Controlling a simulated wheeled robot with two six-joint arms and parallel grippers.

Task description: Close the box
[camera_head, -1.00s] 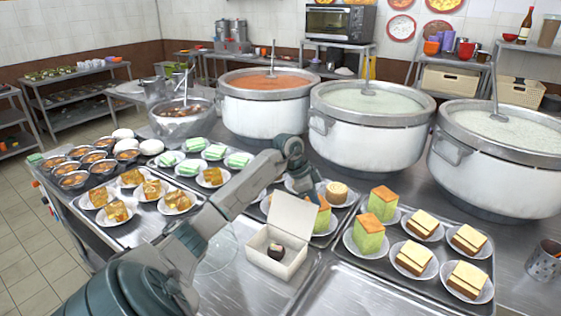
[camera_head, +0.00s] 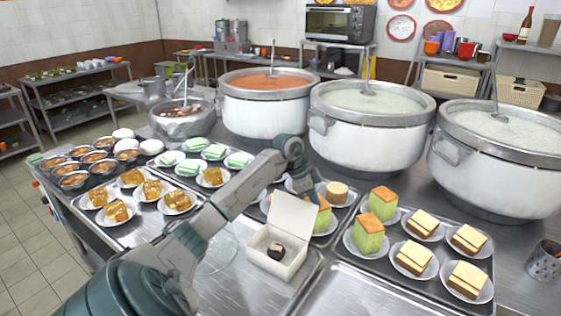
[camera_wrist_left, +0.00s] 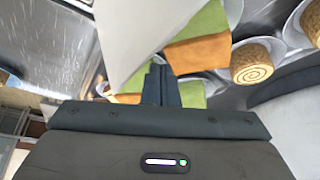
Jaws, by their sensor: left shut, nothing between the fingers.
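The white box (camera_head: 264,262) stands open on the steel counter, with a small dark round item (camera_head: 275,251) inside. Its lid (camera_head: 281,219) is raised and leans back. My left arm reaches behind the lid, and my left gripper (camera_head: 306,187) is behind it, partly hidden there. In the left wrist view the shut, empty left gripper (camera_wrist_left: 161,84) points toward the white lid (camera_wrist_left: 135,40), with its tips at or very close to the lid's edge. I cannot tell whether they touch. My right gripper is not in view.
Green and orange cake pieces (camera_head: 370,236) on plates stand right of the box, with layered cakes (camera_head: 413,257) beyond. A rolled cake (camera_head: 337,192) sits near the gripper. Large stockpots (camera_head: 365,140) stand behind. An empty tray (camera_head: 375,295) lies in front.

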